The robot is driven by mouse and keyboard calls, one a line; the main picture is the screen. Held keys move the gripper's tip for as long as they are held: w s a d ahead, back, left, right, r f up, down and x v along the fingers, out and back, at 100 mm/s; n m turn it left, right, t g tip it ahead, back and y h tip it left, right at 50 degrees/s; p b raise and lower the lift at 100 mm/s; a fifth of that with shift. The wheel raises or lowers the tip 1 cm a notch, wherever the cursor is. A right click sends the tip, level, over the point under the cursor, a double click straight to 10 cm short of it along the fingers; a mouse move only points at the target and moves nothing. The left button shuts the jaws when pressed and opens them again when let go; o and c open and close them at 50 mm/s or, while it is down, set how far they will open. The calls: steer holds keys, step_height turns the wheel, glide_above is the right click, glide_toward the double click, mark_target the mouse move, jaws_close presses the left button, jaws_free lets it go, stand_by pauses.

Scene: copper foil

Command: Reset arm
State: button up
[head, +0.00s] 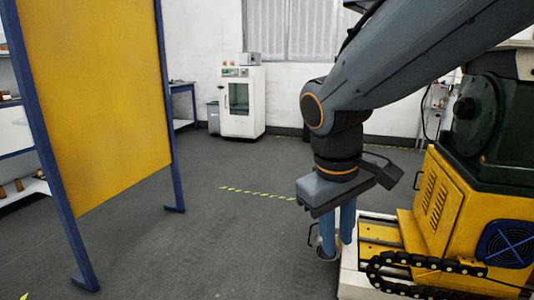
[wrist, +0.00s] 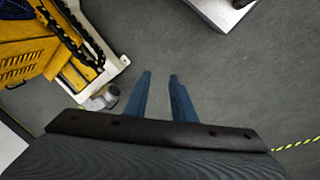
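My gripper (head: 337,245) hangs from my dark grey arm at the right of the head view, its two blue fingers pointing down. It also shows in the wrist view (wrist: 160,76), where a gap of bare floor lies between the fingertips. It is open and nothing is between the fingers. In the head view the fingers are in front of the left edge of the yellow machine's white base (head: 365,284).
The yellow and green machine (head: 445,205) with a black cable chain (head: 400,262) stands close at the right. A yellow panel (head: 95,100) in a blue frame stands at the left. A white cabinet (head: 242,102) is at the back wall. Open grey floor (head: 215,235) lies between.

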steer(key=s+a+f+m+g+y, duration=0.2)
steer(key=s+f+m, duration=0.1)
steer(key=s+f, duration=0.4)
steer(key=d+r+m+p, duration=0.2)
steer(key=d+r+p, duration=0.6)
steer(key=p, duration=0.8)
steer(key=shift+s+d+r, duration=0.2)
steer(key=shift+s+r, duration=0.25)
steer(key=shift+r, duration=0.35)
stand_by(0.4)
